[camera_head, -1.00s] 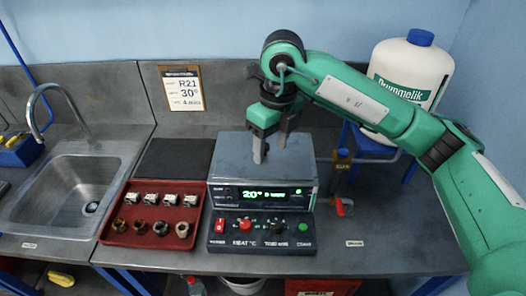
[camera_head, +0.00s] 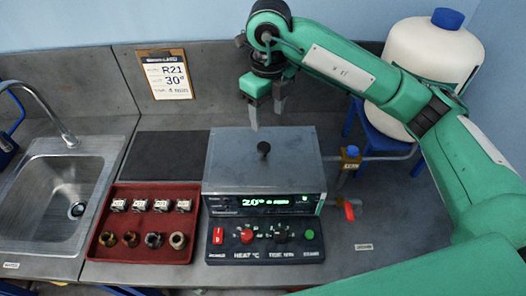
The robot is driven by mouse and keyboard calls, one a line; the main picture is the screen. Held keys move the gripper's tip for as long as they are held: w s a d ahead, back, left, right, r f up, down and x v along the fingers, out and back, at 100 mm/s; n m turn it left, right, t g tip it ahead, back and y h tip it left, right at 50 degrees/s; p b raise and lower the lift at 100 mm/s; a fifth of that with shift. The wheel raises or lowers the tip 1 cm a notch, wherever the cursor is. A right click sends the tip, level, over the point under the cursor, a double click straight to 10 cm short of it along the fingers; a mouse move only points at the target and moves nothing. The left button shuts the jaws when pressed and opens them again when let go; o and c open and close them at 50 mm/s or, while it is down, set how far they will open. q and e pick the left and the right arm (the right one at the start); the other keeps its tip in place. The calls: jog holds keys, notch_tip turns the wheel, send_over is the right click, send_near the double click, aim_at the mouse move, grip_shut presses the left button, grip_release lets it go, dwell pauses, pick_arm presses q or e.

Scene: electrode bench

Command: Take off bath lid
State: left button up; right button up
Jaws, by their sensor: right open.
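The bath is a grey box with a lit green display (camera_head: 265,201) on its front. Its flat grey lid (camera_head: 235,155) lies on top, with a dark round knob (camera_head: 263,149) near the middle. My right gripper (camera_head: 267,116) is above the back part of the lid, pointing down. Its fingers are apart and empty, and the knob stands clear in front of and below them. My left gripper is not in view.
A red tray (camera_head: 103,247) with several small parts stands left of the bath. A dark mat (camera_head: 165,155) lies behind it, bare. A sink (camera_head: 45,200) is at the far left. A red-handled valve (camera_head: 349,210) and a white tank (camera_head: 425,75) are on the right.

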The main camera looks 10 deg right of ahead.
jog(key=p, duration=0.2)
send_over(264, 146)
jog(key=f, duration=0.5)
jog(key=shift+w+d+f, duration=0.15)
jog(key=shift+d, duration=0.25)
jog(key=shift+f, duration=0.55)
jog(key=shift+a+f+p, duration=0.2)
jog(key=shift+f+p, duration=0.25)
jog(key=shift+p, duration=0.1)
jog(key=f, duration=0.1)
jog(key=f+p, duration=0.2)
jog(key=shift+a, duration=0.25)
jog(key=shift+f, duration=0.7)
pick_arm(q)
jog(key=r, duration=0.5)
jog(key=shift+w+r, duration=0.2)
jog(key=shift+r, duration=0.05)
pick_arm(e)
jog(key=shift+r, duration=0.1)
grip_shut()
